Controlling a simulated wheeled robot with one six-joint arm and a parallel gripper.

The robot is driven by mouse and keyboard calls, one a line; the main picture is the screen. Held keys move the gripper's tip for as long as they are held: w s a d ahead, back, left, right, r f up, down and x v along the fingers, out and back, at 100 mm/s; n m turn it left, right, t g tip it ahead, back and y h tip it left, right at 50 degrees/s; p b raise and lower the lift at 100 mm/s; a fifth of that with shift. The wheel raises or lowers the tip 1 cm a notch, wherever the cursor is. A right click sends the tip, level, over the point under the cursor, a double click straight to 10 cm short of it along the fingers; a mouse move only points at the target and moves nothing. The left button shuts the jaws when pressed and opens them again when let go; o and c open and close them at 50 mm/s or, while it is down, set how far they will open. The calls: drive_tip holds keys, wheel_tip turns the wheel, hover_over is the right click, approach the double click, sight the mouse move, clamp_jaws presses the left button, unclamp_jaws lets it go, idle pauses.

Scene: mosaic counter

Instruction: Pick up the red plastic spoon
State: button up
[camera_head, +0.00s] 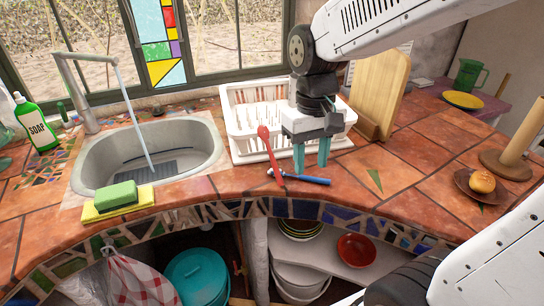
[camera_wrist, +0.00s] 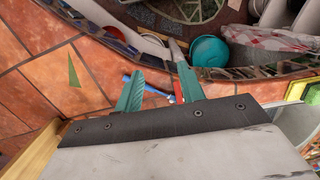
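The red plastic spoon (camera_head: 270,150) shows in the head view, its bowl towards the white dish rack and its handle towards the counter's front edge. My gripper (camera_head: 311,157) is open, with its teal fingers pointing down just right of the spoon. Nothing shows held between them. In the wrist view, my gripper's (camera_wrist: 159,88) fingers are spread. Only a small red part of the spoon (camera_wrist: 178,93) shows beside the right finger; the rest is hidden. I cannot tell whether finger and spoon touch.
A blue-handled utensil (camera_head: 305,179) lies by the spoon's handle end, below the fingers. The dish rack (camera_head: 243,150) stands close behind. A sink (camera_head: 90,178) with running water is left. A cutting board (camera_head: 380,85) stands behind right. The counter between gripper and bun plate (camera_head: 464,184) is mostly clear.

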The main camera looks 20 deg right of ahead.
hover_over(276, 167)
drive_tip(key=s+d, duration=0.1)
drive_tip(key=s, duration=0.3)
wheel_tip(276, 167, down, 3)
drive_tip(key=w+t, duration=0.1)
drive_tip(key=w, duration=0.3)
drive_tip(key=f, duration=0.5)
drive_tip(key=a+f, duration=0.1)
drive_tip(key=f, duration=0.1)
drive_tip(key=shift+f, duration=0.3)
drive_tip(key=shift+c, duration=0.3)
clamp_jaws()
